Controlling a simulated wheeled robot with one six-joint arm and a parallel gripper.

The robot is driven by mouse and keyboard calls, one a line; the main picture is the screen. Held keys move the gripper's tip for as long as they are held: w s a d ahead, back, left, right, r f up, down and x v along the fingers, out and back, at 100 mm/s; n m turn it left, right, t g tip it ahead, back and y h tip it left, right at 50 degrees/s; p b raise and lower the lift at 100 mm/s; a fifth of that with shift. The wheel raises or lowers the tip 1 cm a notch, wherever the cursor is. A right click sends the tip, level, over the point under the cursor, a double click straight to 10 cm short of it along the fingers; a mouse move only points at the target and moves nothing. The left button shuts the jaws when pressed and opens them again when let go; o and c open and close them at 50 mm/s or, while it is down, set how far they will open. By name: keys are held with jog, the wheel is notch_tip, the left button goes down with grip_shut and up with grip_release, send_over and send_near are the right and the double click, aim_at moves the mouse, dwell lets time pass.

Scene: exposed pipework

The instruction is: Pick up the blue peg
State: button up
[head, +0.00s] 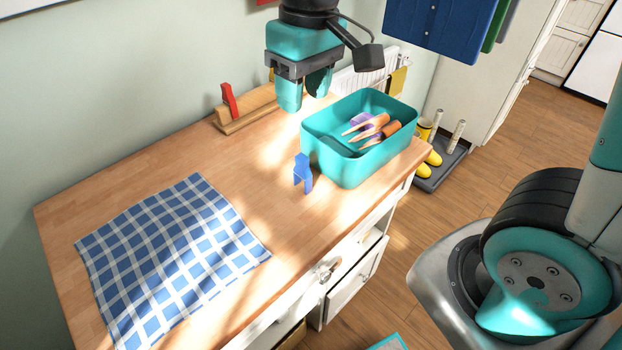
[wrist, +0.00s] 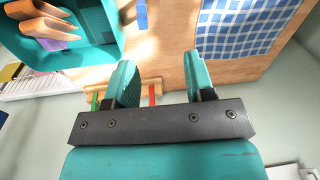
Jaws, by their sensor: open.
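The blue peg (head: 303,174) stands upright on the wooden counter, close to the front left side of the teal bin, in the head view. It looks like a clothes peg with two legs. In the wrist view part of the blue peg (wrist: 142,16) shows at the top edge, beside the bin. My gripper (head: 304,92) is above the back part of the counter, behind and higher than the peg. Its two fingers are apart, and nothing is between them in the wrist view (wrist: 160,78).
The teal bin (head: 332,160) holds wooden pegs and a purple one. A wooden rail (head: 247,112) with a red peg (head: 229,100) stands at the back wall. A blue checked cloth (head: 170,262) covers the left counter. Clear wood lies left of the peg.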

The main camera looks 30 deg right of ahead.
aim_at(301, 157)
jog(key=shift+m+h, duration=0.5)
jog(key=w+f, duration=0.1)
jog(key=f, duration=0.3)
jog(key=w+f, duration=0.1)
jog(key=f, duration=0.4)
jog(key=w+d+f, duration=0.1)
jog(key=w+f, duration=0.1)
jog(key=f, duration=0.2)
jog(key=shift+f, duration=0.4)
jog(key=shift+d+f+p, duration=0.1)
jog(key=shift+f+p, duration=0.65)
jog(key=shift+f, duration=2.2)
grip_shut()
